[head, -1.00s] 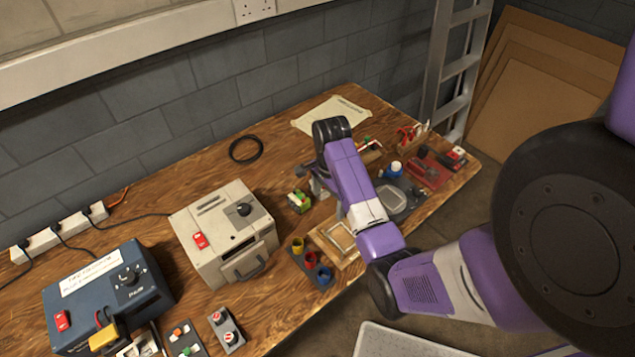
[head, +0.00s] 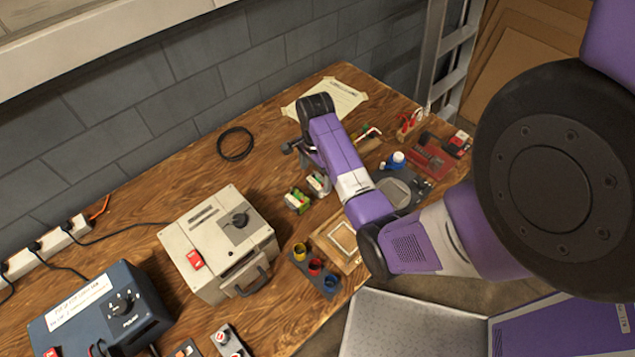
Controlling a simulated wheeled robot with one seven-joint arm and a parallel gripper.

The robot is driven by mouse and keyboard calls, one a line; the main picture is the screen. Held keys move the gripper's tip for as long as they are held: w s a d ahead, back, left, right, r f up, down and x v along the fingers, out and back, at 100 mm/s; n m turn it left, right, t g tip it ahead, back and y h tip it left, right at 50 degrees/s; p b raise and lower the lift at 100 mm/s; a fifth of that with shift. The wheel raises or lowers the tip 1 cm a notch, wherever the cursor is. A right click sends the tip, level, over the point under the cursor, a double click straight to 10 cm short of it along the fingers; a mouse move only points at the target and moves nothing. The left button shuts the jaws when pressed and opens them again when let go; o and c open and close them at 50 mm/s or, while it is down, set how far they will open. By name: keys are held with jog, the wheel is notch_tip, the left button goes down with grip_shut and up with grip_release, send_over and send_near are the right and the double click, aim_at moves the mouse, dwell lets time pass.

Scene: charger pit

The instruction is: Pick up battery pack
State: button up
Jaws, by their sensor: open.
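Two small green-and-white blocks, which look like battery packs, sit side by side on the wooden bench: a left block (head: 297,200) and a right block (head: 318,183). I cannot tell which one the task names. My gripper (head: 291,148) is open and empty, up and to the left of the blocks in the head view, apart from both. Its fingertips are small and partly hidden by my purple wrist.
A beige box with a handle (head: 217,243) and a blue charger unit (head: 100,310) stand at the left. Red, yellow and blue cups (head: 315,267) sit in front. A black ring (head: 235,143) and a paper sheet (head: 347,97) lie at the back.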

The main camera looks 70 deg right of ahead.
aim_at(318, 181)
jog(key=f, duration=0.5)
jog(key=shift+s+d+p, duration=0.1)
jog(key=shift+s+p, duration=0.25)
jog(key=shift+p, duration=0.05)
jog(key=c, duration=2)
jog(key=shift+o, duration=0.2)
jog(key=shift+r, duration=0.1)
